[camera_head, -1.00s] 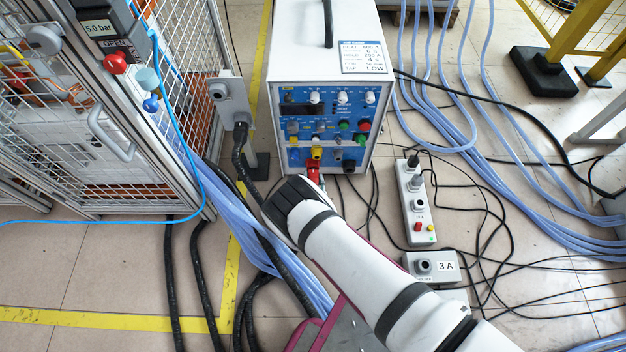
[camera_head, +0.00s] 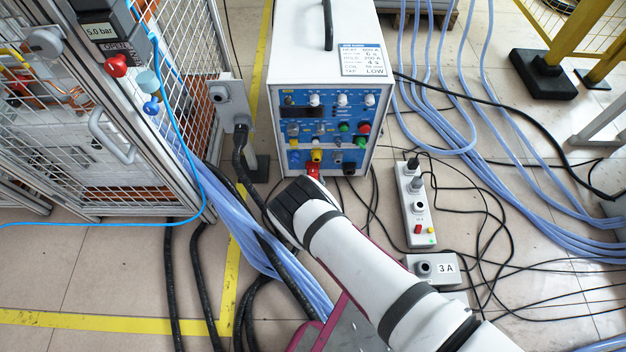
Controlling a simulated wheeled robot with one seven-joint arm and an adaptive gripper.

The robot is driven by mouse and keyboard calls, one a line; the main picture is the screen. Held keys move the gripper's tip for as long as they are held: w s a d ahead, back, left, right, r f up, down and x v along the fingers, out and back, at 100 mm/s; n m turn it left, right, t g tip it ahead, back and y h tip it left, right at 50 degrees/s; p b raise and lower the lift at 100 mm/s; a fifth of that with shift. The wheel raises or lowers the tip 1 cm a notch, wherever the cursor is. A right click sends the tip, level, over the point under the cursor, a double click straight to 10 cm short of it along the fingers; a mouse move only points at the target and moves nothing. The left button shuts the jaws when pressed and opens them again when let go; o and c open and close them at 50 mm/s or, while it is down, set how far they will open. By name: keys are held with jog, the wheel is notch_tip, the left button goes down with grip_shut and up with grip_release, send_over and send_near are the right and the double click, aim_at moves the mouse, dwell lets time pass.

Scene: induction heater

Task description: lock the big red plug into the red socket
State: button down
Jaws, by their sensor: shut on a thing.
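The induction heater (camera_head: 325,60) is a white box with a blue control panel. A red plug or socket part (camera_head: 313,169) shows at the panel's lower left edge, just beyond my gripper. My gripper (camera_head: 297,200) is at the heater's lower front; its black and white wrist hides its fingers and most of what it holds. It is shut on the big red plug, as far as the visible red part shows. Whether the plug sits in the red socket, and how it is turned, cannot be seen.
A grey power strip (camera_head: 418,208) and a box marked 3 A (camera_head: 436,268) stand on the floor at right. Black cables and blue hoses (camera_head: 255,235) run along the floor on both sides. A wire-mesh cage (camera_head: 120,150) stands close at left.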

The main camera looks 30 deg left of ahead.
jog(key=shift+m+y, duration=0.3)
jog(key=shift+m, duration=0.2)
jog(key=shift+w+m+g+p, duration=0.15)
jog(key=shift+m+g+p, duration=0.15)
jog(key=shift+m, duration=0.1)
jog(key=shift+y, duration=0.3)
jog(key=shift+w+m, duration=0.1)
jog(key=shift+m, duration=0.5)
jog(key=shift+y, duration=0.4)
